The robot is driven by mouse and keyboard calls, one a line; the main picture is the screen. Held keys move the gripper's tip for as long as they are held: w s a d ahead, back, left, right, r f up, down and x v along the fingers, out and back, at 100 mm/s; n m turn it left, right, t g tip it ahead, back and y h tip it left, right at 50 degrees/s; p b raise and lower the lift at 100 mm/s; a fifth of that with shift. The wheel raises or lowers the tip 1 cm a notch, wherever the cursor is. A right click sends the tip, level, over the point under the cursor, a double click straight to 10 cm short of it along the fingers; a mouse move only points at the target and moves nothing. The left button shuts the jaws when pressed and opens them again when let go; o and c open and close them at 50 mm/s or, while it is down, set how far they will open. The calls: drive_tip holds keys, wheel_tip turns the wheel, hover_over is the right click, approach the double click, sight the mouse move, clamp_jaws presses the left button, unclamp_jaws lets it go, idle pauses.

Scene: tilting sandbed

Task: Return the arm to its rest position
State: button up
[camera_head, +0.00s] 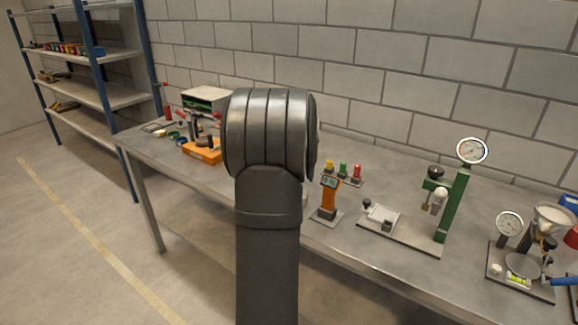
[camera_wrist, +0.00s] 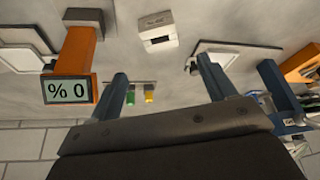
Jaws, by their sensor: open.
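My arm (camera_head: 268,200) rises in the middle of the head view, and its dark rounded joint hides what lies behind it. My gripper (camera_wrist: 162,68) shows in the wrist view, with its two bluish fingers apart and nothing seen between them. The wrist view is upside down, with the wall at the bottom. In the head view my gripper is hidden behind the arm. The grey workbench (camera_head: 385,268) runs across the head view. An orange meter (camera_head: 328,197) stands on it just right of my arm; it also shows in the wrist view (camera_wrist: 75,55), with a lit display.
Behind the meter are yellow, green and red knobs (camera_head: 343,171). A green stand with a gauge (camera_head: 455,200) and a funnel apparatus (camera_head: 550,220) stand to the right. An orange-based device (camera_head: 203,152) stands left of my arm. A shelf (camera_head: 90,90) is far left.

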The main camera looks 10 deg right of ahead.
drive_tip(key=x, duration=1.2)
drive_tip(key=shift+f, duration=0.25)
wheel_tip(320, 180, up, 3)
drive_tip(key=shift+f, duration=0.2)
drive_tip(key=shift+r, duration=0.45)
